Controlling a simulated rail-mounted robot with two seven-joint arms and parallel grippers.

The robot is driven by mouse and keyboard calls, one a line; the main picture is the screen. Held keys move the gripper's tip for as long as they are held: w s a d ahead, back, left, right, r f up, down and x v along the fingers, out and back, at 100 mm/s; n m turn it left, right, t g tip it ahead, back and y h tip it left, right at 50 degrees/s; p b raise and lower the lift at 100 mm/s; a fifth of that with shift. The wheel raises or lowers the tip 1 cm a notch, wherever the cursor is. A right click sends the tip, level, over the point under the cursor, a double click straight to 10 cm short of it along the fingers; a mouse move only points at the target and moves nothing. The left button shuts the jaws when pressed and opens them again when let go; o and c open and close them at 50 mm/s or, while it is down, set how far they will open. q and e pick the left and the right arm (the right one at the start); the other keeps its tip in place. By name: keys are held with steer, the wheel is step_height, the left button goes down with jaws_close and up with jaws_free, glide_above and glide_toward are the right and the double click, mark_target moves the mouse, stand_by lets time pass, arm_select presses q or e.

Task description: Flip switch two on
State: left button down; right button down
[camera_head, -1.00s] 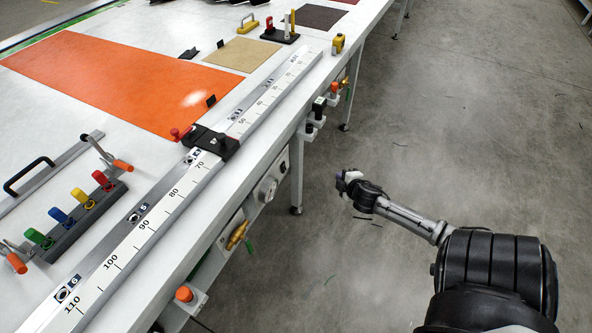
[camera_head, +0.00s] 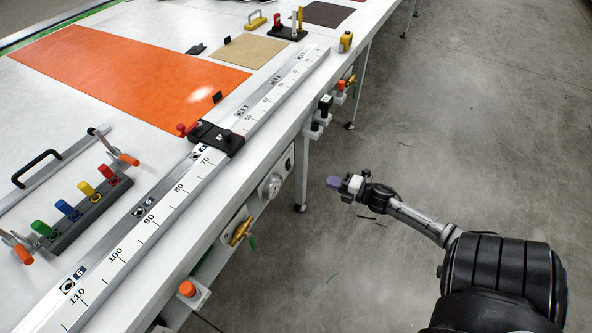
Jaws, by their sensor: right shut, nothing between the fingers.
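A dark block (camera_head: 72,238) at the left of the bench carries a row of coloured levers: green (camera_head: 43,230), blue (camera_head: 68,210), yellow (camera_head: 88,190) and red (camera_head: 107,174). No readable number marks any of them, so I cannot tell which is switch two. My right gripper (camera_head: 334,183) is shut and empty, with purplish fingertips pointing left towards the bench. It is over the open floor to the right of the bench's front edge, apart from everything. My left gripper is not in view.
A long ruler rail (camera_head: 165,207) with a black slider (camera_head: 217,137) runs along the edge. The floor on the right is clear.

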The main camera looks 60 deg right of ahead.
mark_target(289, 165)
steer(key=shift+w, duration=0.1)
steer(key=w+f+b, duration=0.1)
steer(key=w+b, duration=0.3)
steer(key=w, duration=0.9)
steer(key=shift+w+a+f, duration=0.25)
steer(key=shift+w+f, duration=0.1)
steer(key=shift+w, duration=0.05)
steer(key=shift+w+f+b, duration=0.1)
steer(key=shift+w+b, duration=0.05)
steer(key=shift+b, duration=0.3)
